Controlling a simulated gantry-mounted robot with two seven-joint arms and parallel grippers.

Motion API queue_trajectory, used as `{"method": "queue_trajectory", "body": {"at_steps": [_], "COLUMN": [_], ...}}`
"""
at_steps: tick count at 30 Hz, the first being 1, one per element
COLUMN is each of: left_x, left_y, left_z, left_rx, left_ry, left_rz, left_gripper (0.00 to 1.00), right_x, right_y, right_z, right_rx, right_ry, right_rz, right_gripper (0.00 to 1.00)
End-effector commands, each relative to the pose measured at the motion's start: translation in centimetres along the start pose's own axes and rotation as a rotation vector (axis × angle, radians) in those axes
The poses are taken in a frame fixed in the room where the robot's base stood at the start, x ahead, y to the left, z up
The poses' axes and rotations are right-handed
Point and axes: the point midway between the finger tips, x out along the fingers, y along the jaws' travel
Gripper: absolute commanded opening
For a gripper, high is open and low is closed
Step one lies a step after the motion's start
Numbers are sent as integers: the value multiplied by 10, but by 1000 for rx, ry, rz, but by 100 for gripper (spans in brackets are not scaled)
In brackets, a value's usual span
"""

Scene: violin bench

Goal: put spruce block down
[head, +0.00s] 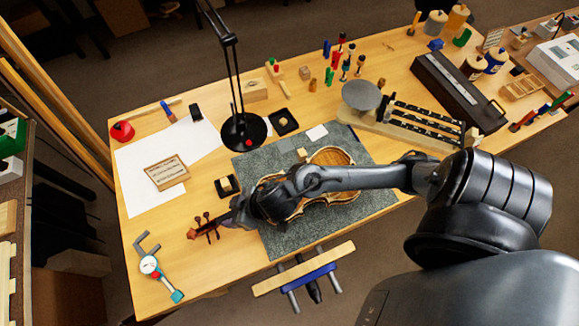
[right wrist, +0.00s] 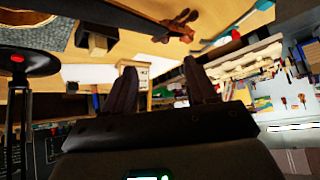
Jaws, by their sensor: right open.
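A small pale wooden block, which looks like the spruce block (head: 227,184), sits in a small black tray (head: 220,192) left of the violin body. The black tray also shows in the right wrist view (right wrist: 84,38). My right gripper (head: 232,214) is over the violin's neck end, just below and right of that tray in the head view. In the right wrist view its two dark fingers (right wrist: 160,76) stand apart with nothing between them. My right arm hides part of the violin. My left gripper is not in view.
The open violin body (head: 335,158) lies on a grey mat (head: 290,243), its scroll (head: 203,229) pointing left. A black lamp (head: 243,133) stands behind the tray.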

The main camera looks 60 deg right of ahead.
Motion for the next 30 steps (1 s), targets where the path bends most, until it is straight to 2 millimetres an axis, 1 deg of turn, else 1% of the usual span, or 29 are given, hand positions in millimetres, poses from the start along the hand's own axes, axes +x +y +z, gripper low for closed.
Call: {"method": "queue_trajectory", "body": {"at_steps": [1,2,4,8,9,12,15,19,30], "left_x": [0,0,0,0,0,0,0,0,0], "left_y": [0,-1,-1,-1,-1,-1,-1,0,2], "left_z": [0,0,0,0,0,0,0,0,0], "left_rx": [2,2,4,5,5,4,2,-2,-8], "left_ry": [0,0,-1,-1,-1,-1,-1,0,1], "left_rz": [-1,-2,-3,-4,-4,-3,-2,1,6], "left_gripper": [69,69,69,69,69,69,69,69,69], "right_x": [-10,-16,-30,-55,-63,-78,-89,-95,-96], "right_y": [-6,-5,2,17,21,27,30,31,31], "right_z": [4,6,17,50,61,84,101,110,110], "right_rx": [14,15,20,41,47,60,68,70,67], "right_ry": [-2,-9,-51,-176,-217,-302,-360,-394,-396], "right_rz": [28,53,107,166,174,179,174,168,167], "right_gripper": [57,57,57,57,57,57,57,57,57]}}
